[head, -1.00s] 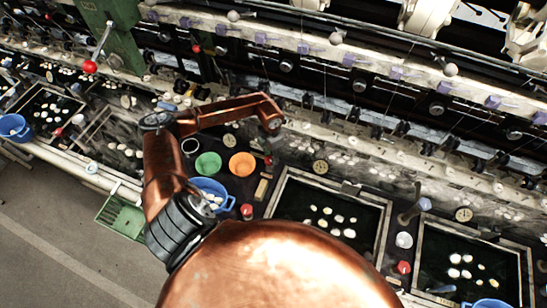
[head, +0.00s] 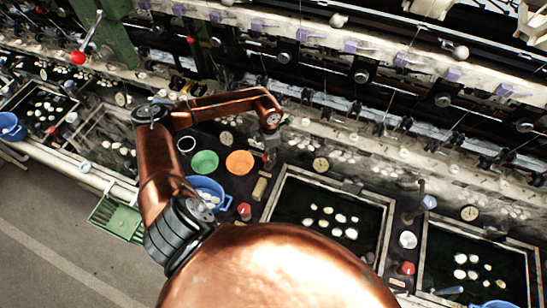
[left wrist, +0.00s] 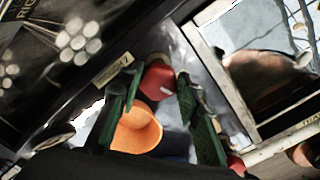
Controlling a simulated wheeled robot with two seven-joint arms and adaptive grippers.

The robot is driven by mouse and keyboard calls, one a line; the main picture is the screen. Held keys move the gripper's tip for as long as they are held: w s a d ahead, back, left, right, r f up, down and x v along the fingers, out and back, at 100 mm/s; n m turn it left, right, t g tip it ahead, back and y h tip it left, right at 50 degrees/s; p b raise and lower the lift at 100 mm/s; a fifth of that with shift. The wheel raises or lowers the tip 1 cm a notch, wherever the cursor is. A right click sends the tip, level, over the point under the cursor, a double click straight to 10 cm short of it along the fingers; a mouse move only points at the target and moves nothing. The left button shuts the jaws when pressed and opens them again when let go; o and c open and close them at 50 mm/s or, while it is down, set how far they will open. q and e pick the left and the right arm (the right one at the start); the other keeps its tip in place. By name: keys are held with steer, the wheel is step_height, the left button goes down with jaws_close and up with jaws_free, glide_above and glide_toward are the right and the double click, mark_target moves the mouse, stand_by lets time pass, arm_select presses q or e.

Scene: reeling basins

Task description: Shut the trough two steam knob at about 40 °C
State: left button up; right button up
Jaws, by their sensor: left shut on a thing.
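My left gripper (head: 269,151) is at the strip of counter between two troughs, just right of the orange bowl (head: 240,162). In the left wrist view, its green fingers (left wrist: 158,92) stand on either side of a red knob (left wrist: 158,80) and are shut on it. The orange bowl (left wrist: 137,130) shows just beside the fingers. A round dial (head: 321,164) is on the back wall above the dark trough (head: 283,184) holding pale cocoons; its reading is too small to tell. My right gripper is not in view.
A green bowl (head: 205,162) and a blue basin (head: 226,199) stand left of the orange bowl. Another red knob (head: 244,209) is near the counter's front. A metal cup (head: 408,240) and a red knob (head: 407,268) stand beyond the trough. Reeling machinery runs along the back.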

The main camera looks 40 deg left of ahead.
arm_select(q)
steer(key=m+b, duration=0.3)
steer(key=shift+a+m, duration=0.15)
steer(key=shift+m, duration=0.25)
steer(key=shift+w, duration=0.1)
steer(key=shift+a+r+m, duration=0.1)
steer(key=shift+r+m, duration=0.1)
steer(key=shift+m, duration=0.1)
steer(key=o, duration=1.1)
steer(key=shift+f, duration=0.1)
steer(key=shift+o, duration=0.3)
steer(key=shift+d, duration=0.2)
step_height(320, 180, up, 12)
